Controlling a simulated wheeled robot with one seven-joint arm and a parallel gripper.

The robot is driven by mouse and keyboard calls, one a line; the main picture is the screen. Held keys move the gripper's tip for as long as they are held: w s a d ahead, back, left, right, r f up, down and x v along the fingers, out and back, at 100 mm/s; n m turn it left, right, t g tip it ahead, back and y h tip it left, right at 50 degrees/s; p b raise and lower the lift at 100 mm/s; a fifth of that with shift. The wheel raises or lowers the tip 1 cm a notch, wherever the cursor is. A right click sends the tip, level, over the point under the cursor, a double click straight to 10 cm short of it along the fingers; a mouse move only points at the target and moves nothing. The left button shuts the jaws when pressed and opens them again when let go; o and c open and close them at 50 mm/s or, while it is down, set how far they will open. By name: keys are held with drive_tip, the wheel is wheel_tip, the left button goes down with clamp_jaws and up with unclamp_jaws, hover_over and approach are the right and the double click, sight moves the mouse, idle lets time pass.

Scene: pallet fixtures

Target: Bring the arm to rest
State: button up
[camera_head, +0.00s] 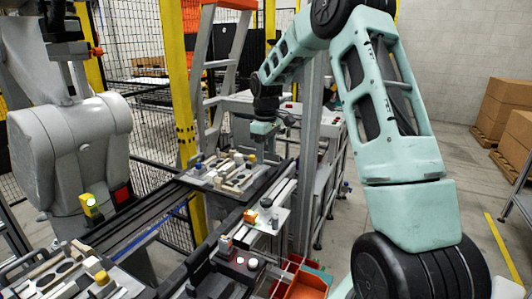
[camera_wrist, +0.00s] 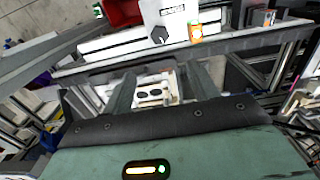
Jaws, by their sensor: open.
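My pale green arm comes in from the right in the head view and reaches over the middle. My gripper (camera_head: 262,142) hangs near the back right edge of a pallet fixture (camera_head: 214,181) that carries several small parts; it looks small there. In the wrist view my gripper (camera_wrist: 160,80) shows two fingers spread apart with nothing held between them. Between the fingers a pale plate with dark oval holes (camera_wrist: 153,94) is visible, farther off than the fingertips.
A second pallet fixture (camera_head: 120,292) with parts lies at the lower left, by a grey machine (camera_head: 75,150). Dark rails (camera_head: 145,215) run between the fixtures. Orange bins (camera_head: 305,287) stand at the bottom centre. A yellow post (camera_head: 177,80) and a ladder (camera_head: 213,90) stand behind.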

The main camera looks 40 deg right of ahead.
idle(0.4)
drive_tip(key=s+a+r+n, duration=0.1)
drive_tip(key=s+a, duration=0.2)
drive_tip(key=a, duration=0.7)
drive_tip(key=s+a+r+n, duration=0.1)
drive_tip(key=s+a, duration=0.2)
drive_tip(key=a, duration=0.6)
drive_tip(key=s+a, duration=0.3)
drive_tip(key=a, duration=0.7)
drive_tip(key=s+a+n, duration=0.1)
drive_tip(key=s+a, duration=0.4)
drive_tip(key=s, duration=0.6)
drive_tip(key=s+a+f+n, duration=0.1)
drive_tip(key=s+a, duration=0.5)
drive_tip(key=s, duration=0.5)
drive_tip(key=shift+s+f+y, duration=0.3)
drive_tip(key=shift+s, duration=0.05)
